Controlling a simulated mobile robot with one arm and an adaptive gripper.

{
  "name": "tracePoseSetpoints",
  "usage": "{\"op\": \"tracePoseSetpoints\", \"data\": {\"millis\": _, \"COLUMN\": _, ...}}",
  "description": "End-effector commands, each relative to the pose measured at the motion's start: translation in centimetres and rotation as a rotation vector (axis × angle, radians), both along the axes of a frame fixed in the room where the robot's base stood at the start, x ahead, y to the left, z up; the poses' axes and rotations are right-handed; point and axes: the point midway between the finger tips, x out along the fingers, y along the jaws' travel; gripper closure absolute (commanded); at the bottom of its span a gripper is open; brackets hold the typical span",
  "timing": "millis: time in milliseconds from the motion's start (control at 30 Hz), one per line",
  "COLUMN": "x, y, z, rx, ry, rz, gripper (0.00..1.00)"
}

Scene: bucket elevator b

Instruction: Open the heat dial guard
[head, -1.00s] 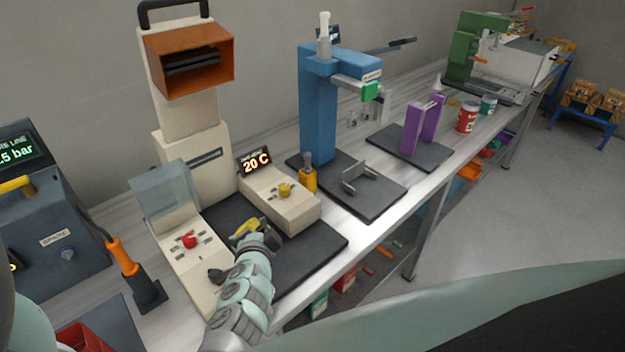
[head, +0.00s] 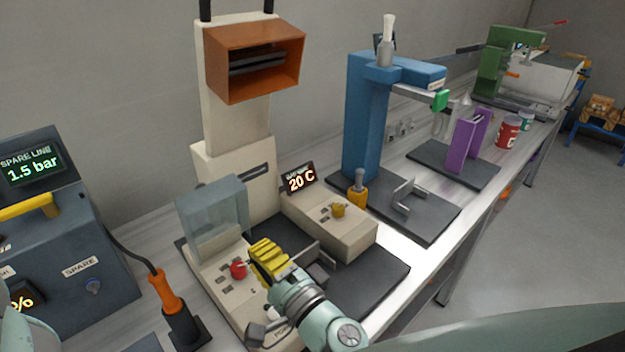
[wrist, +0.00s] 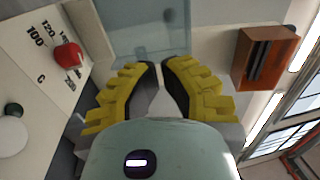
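The heat dial guard (head: 212,218) is a clear grey-blue cover at the back end of the cream dial panel (head: 225,282). It stands raised, and the red heat dial (head: 238,269) in front of it is uncovered. My gripper (head: 262,248) is just right of the dial, with yellow fingers pointing toward the guard. In the wrist view the guard (wrist: 140,28) lies beyond my fingertips (wrist: 160,66), and the red dial (wrist: 68,56) is to the left. My fingers are slightly apart with a narrow empty gap. I cannot tell whether they touch the panel.
A cream tower with an orange hood (head: 255,60) stands behind. A cream box (head: 330,222) with a yellow knob and a 20 C display is right of my gripper. A blue press (head: 370,120) stands farther right. A grey-blue spare-line unit (head: 70,270) is at the left.

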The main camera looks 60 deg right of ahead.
Motion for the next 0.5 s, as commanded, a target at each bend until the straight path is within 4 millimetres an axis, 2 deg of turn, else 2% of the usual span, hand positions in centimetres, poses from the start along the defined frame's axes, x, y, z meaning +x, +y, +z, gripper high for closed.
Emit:
{"op": "tracePoseSetpoints", "data": {"millis": 167, "x": 1.1, "y": -0.3, "z": 0.4, "rx": -0.002, "ry": -0.002, "rz": 0.002, "gripper": 1.0}}
{"op": "tracePoseSetpoints", "data": {"millis": 500, "x": 7.6, "y": -1.6, "z": 1.5, "rx": 0.002, "ry": -0.002, "rz": 0.006, "gripper": 1.0}}
